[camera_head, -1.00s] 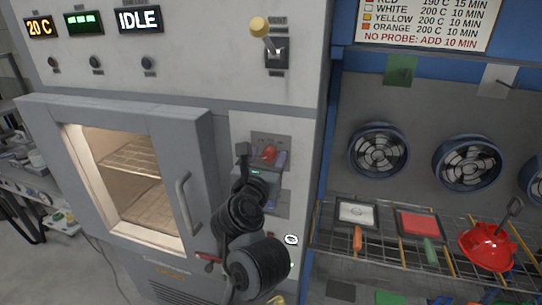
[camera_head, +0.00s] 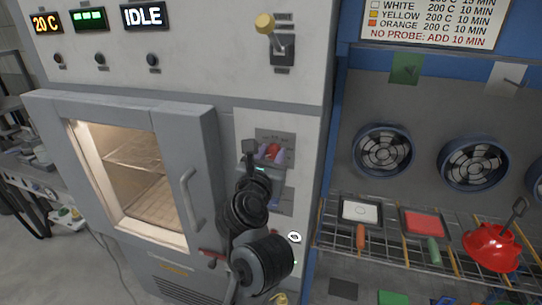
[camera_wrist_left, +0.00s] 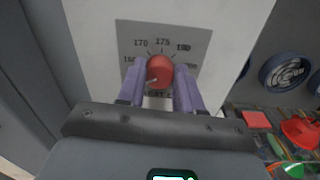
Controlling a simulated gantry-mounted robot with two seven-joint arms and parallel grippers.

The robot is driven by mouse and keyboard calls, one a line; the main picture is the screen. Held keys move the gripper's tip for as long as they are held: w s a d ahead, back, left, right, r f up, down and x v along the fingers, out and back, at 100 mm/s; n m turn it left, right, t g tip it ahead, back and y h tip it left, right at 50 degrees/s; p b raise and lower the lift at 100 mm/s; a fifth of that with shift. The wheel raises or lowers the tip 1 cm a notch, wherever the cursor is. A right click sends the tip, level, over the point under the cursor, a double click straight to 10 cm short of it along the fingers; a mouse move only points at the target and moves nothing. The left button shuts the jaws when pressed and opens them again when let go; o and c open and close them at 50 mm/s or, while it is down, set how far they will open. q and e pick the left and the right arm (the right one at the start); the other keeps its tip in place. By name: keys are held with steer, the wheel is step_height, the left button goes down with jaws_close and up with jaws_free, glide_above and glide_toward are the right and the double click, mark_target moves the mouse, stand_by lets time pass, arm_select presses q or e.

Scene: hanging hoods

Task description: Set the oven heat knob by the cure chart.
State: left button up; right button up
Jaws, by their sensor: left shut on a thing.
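The red heat knob (camera_wrist_left: 160,72) sits on a grey dial plate (camera_wrist_left: 190,38) on the oven's front; in the head view the knob (camera_head: 272,151) is partly covered. Marks 170 and 175 read above it; other marks are blurred or hidden. A white line on the knob faces lower left in the wrist view. My left gripper (camera_wrist_left: 158,88) is shut on the knob, one lilac finger on each side. My right gripper is not in view.
The oven door (camera_head: 180,170) with its handle is left of the dial. Displays read 20 C and IDLE (camera_head: 144,16). A wire rack (camera_head: 390,250) at right holds panels and a red helmet-like thing (camera_head: 490,246).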

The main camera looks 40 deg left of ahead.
arm_select(q)
steer(key=m, duration=0.4)
steer(key=shift+f, duration=0.1)
steer(key=m+p, duration=0.1)
steer(key=m, duration=0.3)
steer(key=shift+m, duration=0.3)
steer(key=m+p, duration=0.1)
steer(key=m, duration=0.3)
steer(key=shift+m+p, duration=0.35)
steer(key=shift+m, duration=0.05)
steer(key=m+p, duration=0.2)
steer(key=m, duration=0.1)
steer(key=shift+m+t, duration=0.4)
steer(key=m+h+p, duration=0.1)
steer(key=m+p, duration=0.3)
steer(key=m, duration=0.1)
steer(key=shift+m, duration=0.4)
steer(key=m+p, duration=0.7)
steer(key=shift+a+p, duration=0.1)
steer(key=shift+p, duration=0.25)
steer(key=shift+f+m+p, duration=0.15)
steer(key=shift+m+p, duration=1.1)
steer(key=shift+m, duration=0.05)
